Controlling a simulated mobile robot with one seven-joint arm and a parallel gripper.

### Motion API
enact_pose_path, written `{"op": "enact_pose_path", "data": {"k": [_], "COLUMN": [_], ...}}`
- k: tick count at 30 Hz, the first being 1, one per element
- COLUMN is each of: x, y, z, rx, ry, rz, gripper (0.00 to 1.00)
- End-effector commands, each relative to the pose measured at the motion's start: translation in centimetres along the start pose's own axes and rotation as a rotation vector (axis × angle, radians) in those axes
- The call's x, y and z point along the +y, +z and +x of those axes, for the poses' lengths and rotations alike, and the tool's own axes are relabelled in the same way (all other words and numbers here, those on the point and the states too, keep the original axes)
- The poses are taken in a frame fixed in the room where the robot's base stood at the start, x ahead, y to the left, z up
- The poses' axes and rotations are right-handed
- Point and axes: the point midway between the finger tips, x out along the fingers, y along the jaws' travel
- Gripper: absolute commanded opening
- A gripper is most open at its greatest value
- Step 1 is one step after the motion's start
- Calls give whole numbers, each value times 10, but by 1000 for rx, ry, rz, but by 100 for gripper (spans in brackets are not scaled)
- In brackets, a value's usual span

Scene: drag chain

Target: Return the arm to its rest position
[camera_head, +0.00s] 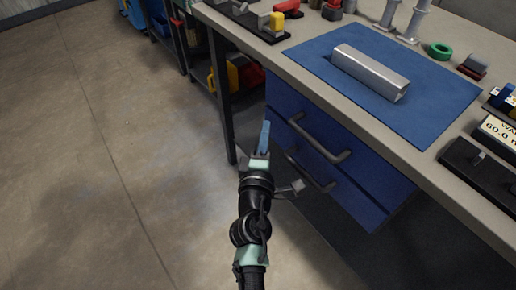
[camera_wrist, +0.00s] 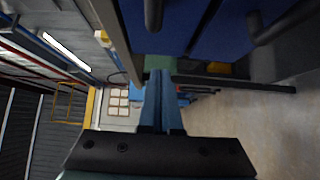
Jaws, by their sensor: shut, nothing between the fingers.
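My gripper (camera_head: 265,127) is in front of the workbench, over the floor, at the left of the blue drawers. Its blue fingers are together with nothing between them, and they also show in the wrist view (camera_wrist: 161,80). The arm reaches up from the bottom middle of the head view and touches nothing that I can see. In the wrist view the scene appears turned sideways.
The workbench (camera_head: 459,221) fills the right side, with a blue mat (camera_head: 310,49) and a metal channel (camera_head: 370,72) on it. Blue drawers (camera_head: 335,165) with dark handles stand close to my gripper. The floor (camera_head: 75,170) at left is clear.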

Motion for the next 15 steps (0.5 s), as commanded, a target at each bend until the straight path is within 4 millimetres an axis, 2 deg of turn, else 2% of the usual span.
{"op": "enact_pose_path", "data": {"k": [1,6,15], "x": [-1,-2,0], "y": [-2,-2,-2], "z": [-11,-34,-48], "rx": [3,3,4], "ry": [-2,-2,1], "rz": [-1,-2,-1], "gripper": [0,0,0]}}
